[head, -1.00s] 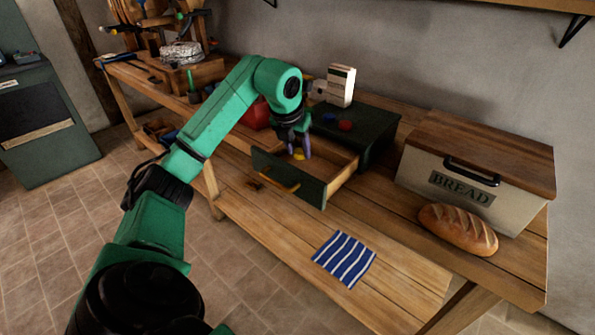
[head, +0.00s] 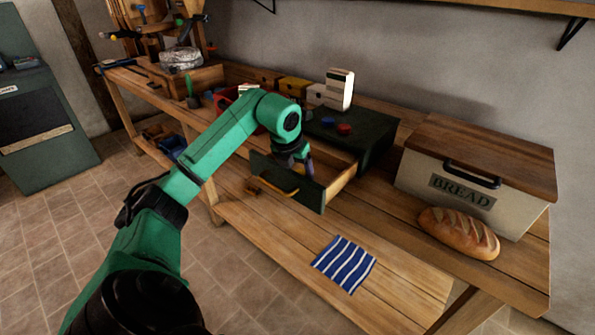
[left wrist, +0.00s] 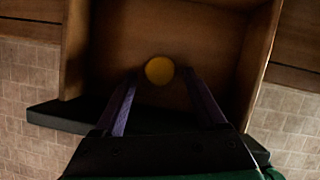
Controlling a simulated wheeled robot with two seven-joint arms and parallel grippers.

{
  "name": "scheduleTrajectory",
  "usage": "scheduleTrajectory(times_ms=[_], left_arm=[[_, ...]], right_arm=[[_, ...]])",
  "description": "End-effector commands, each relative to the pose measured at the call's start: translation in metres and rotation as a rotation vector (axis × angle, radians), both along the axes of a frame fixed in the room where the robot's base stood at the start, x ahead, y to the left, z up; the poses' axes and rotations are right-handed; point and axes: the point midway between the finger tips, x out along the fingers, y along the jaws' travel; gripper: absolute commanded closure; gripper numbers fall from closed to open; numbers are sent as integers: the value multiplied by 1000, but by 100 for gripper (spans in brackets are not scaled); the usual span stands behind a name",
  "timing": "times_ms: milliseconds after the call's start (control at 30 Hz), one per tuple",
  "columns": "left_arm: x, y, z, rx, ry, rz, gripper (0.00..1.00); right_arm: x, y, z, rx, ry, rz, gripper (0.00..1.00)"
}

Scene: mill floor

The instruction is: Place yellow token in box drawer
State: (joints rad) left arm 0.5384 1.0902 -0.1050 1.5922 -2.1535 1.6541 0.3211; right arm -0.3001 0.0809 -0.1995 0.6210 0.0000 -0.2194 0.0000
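A dark green box (head: 375,138) stands on the workbench with its drawer (head: 309,193) pulled open toward the front left. The yellow token (left wrist: 159,70) shows as a round disc over the drawer's wooden floor in the left wrist view. It is hidden in the head view. My left gripper (head: 304,168) reaches down into the drawer, its lower part hidden behind the drawer front. In the left wrist view its purple fingers (left wrist: 160,80) are spread, with the token between the tips and gaps on both sides. My right gripper is not in view.
A blue token (head: 328,121) and a red token (head: 344,128) lie on the box top. A bread bin (head: 420,180) and loaf (head: 459,232) stand to the right. A striped cloth (head: 344,263) lies in front. A red bin (head: 226,98) is behind my arm.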

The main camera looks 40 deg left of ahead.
Motion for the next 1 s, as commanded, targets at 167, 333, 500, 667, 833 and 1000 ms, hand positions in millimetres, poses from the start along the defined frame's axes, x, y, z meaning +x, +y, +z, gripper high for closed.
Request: scheduleTrajectory(times_ms=[167, 333, 500, 667, 833, 1000], left_arm=[[-2, 0, 11, 1, -4, 0, 26], [-17, -4, 50, 3, -6, 0, 26], [-34, -10, 93, 2, -5, 0, 26], [-43, -13, 113, 1, -1, -1, 26], [-44, -13, 115, 0, 0, 0, 26], [-44, -13, 114, 0, 0, 0, 26]], right_arm=[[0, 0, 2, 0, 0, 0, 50], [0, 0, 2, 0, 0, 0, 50], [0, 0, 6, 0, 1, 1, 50], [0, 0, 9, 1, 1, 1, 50], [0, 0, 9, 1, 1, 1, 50], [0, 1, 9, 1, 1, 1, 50]])
